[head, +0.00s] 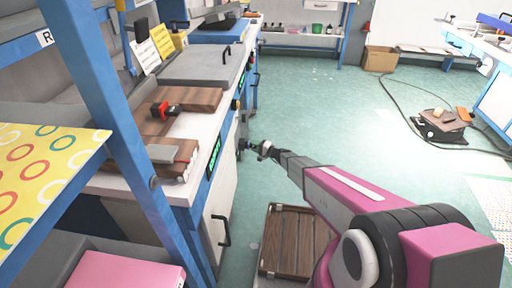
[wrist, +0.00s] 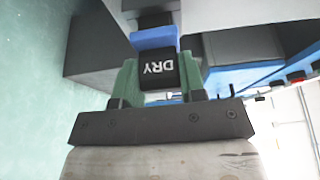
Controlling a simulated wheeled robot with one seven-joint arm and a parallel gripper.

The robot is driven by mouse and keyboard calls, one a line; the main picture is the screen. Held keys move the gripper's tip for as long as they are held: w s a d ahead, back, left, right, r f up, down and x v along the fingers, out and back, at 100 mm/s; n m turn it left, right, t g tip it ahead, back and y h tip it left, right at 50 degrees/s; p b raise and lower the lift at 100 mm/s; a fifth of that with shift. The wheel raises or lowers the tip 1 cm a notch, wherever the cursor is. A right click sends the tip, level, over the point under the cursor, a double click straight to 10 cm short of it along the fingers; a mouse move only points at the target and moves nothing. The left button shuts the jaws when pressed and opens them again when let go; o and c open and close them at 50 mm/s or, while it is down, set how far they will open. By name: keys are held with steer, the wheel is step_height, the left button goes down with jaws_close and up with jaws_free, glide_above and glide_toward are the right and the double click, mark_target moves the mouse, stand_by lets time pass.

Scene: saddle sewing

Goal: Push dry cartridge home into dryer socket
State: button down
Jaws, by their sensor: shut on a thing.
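The dry cartridge (wrist: 159,72) is a black block with white "DRY" lettering, upside down in the wrist view. My gripper (wrist: 157,84) has green fingers shut on its two sides. A blue block (wrist: 154,39) lies directly beyond the black face; I cannot tell whether it belongs to the cartridge or the socket. A grey housing lies just past it, and the socket opening is hidden. In the head view my gripper (head: 262,149) is at the bench's front side, close to a small dark fitting (head: 241,146). The cartridge is too small there to judge its seating.
The white bench (head: 200,130) runs along the left, with green-lit displays (head: 214,158) on its front. A wooden crate (head: 294,240) stands on the floor below my arm. A blue post (head: 110,120) rises at the left.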

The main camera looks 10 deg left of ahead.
steer(key=shift+a, duration=0.9)
steer(key=c, duration=0.6)
jaws_free()
steer(key=v, duration=1)
steer(key=shift+s+d, duration=0.25)
steer(key=shift+d, duration=0.1)
